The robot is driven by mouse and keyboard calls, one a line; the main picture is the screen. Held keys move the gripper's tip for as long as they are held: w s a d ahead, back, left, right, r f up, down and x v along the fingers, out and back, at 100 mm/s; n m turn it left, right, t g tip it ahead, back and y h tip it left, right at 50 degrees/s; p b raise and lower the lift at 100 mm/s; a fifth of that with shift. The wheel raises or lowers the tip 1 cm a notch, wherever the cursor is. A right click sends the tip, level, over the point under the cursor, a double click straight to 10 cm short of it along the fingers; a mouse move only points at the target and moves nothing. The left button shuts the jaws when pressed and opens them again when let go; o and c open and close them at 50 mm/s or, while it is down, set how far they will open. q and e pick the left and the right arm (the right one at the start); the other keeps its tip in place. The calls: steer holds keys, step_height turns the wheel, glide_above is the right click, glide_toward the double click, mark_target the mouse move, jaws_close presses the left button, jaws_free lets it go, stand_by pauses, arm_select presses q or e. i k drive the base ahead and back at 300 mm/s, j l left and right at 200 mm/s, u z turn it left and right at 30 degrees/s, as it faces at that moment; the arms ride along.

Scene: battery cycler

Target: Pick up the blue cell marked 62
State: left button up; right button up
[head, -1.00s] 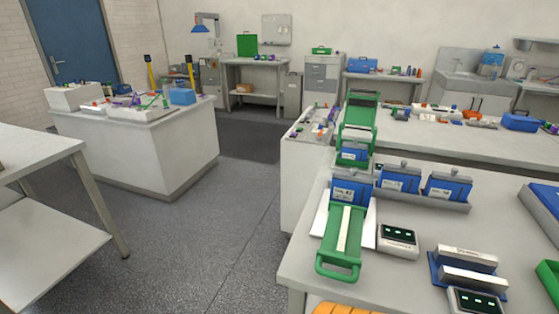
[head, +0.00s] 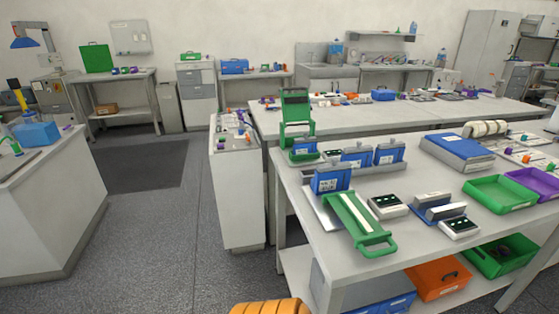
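Several blue cells with white labels stand on the near right bench. One cell (head: 331,181) stands at the top end of a green-handled tray (head: 358,224). Two cells, one in the middle (head: 357,157) and one to its right (head: 389,153), stand side by side in a grey rack. Another cell (head: 304,149) stands farther back, in front of an upright green frame (head: 296,112). The label numbers are too small to read, so I cannot tell which cell is marked 62. Neither of my grippers is in view.
Small meters (head: 388,207), a large blue case (head: 457,151), a green bin (head: 501,193) and a purple bin (head: 536,182) share the bench (head: 417,250). An orange bin (head: 438,280) is on its lower shelf. The floor (head: 180,240) left of the bench is clear.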

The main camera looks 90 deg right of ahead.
mark_target(325, 183)
steer(key=i+l+z, duration=0.2)
steer(key=z, duration=0.2)
steer(key=i+l+z, duration=0.1)
steer(key=i+z, duration=0.7)
steer(key=i+j+z, duration=0.15)
steer(key=i+z, duration=0.55)
steer(key=z, duration=0.25)
steer(key=i+z, duration=0.2)
steer(key=z, duration=0.3)
steer(key=i+j+z, duration=0.2)
steer(key=z, duration=0.3)
steer(key=j+z, duration=0.1)
steer(key=z, duration=0.35)
steer(key=i+j+z, duration=0.1)
steer(key=z, duration=0.3)
steer(key=j+z, duration=0.2)
steer(key=z, duration=0.25)
steer(key=j+z, duration=0.15)
steer(key=z, duration=0.25)
steer(key=j+z, duration=0.15)
steer(key=z, duration=0.3)
steer(key=j+z, duration=0.15)
steer(key=z, duration=0.25)
